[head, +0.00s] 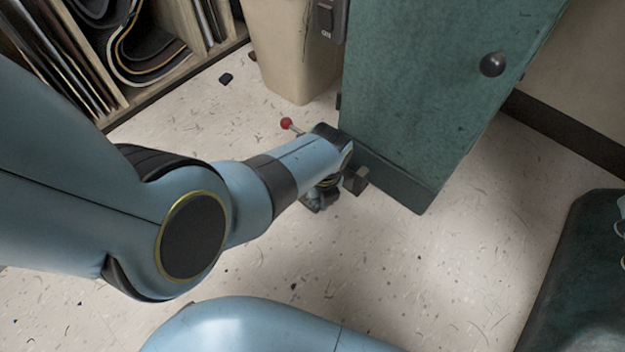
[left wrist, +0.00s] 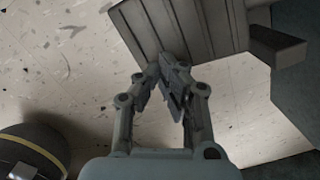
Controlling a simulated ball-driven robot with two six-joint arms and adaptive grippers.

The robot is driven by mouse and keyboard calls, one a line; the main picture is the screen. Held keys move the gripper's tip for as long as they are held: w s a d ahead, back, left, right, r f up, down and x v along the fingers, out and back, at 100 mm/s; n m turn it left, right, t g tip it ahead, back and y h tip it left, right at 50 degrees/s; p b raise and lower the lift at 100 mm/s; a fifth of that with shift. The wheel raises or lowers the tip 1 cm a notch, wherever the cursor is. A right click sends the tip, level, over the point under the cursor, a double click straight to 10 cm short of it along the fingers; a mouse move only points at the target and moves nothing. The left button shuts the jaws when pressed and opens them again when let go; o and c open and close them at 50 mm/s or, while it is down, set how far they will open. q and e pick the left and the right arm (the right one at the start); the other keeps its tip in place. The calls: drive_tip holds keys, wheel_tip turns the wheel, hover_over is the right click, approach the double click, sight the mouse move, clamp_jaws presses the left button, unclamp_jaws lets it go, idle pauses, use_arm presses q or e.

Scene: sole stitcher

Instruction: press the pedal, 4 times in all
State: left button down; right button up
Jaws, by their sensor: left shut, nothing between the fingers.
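The pedal (left wrist: 178,27) is a grey ribbed plate at the top middle of the left wrist view. In the head view my left arm hides most or all of it. My left gripper (left wrist: 165,76) is shut and empty, with its fingertips at the near edge of the pedal. I cannot tell whether they touch it or whether the pedal is pushed down. In the head view the left gripper (head: 318,199) points down close to the floor, beside the base of the green machine cabinet (head: 440,85). My right gripper is not in view.
A small dark block (head: 355,180) juts from the cabinet's foot; it also shows in the left wrist view (left wrist: 278,47). A red-knobbed lever (head: 287,123) is just behind my arm. A beige bin (head: 292,50) and shelving (head: 160,70) stand behind.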

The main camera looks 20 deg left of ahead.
use_arm(q)
drive_tip(key=shift+w+a+f+b, duration=0.2)
drive_tip(key=shift+a+f+b, duration=0.15)
drive_tip(key=shift+f+b, duration=0.1)
drive_tip(key=shift+w+a+f+b, duration=0.4)
drive_tip(key=shift+w+a+b, duration=0.4)
drive_tip(key=shift+b, duration=0.05)
drive_tip(key=r+p, duration=0.1)
drive_tip(key=r, duration=0.1)
drive_tip(key=r+p, duration=0.3)
drive_tip(key=r, duration=0.1)
drive_tip(key=shift+w+d+r+p, duration=0.1)
drive_tip(key=shift+w+r+p, duration=0.2)
drive_tip(key=shift+r, duration=0.1)
wheel_tip(320, 180, up, 6)
drive_tip(key=p, duration=0.6)
drive_tip(key=s+a+r+n, duration=0.4)
drive_tip(key=s+a+n, duration=0.2)
drive_tip(key=s+n, duration=0.2)
drive_tip(key=s+a+r+n, duration=0.4)
drive_tip(key=s+a+n, duration=0.2)
drive_tip(key=s+n, duration=0.3)
drive_tip(key=shift+s+n+g+y, duration=0.3)
drive_tip(key=shift+s, duration=1.75)
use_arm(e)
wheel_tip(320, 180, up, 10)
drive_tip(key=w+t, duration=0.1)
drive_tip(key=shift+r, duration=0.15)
use_arm(q)
drive_tip(key=shift+a+f, duration=0.1)
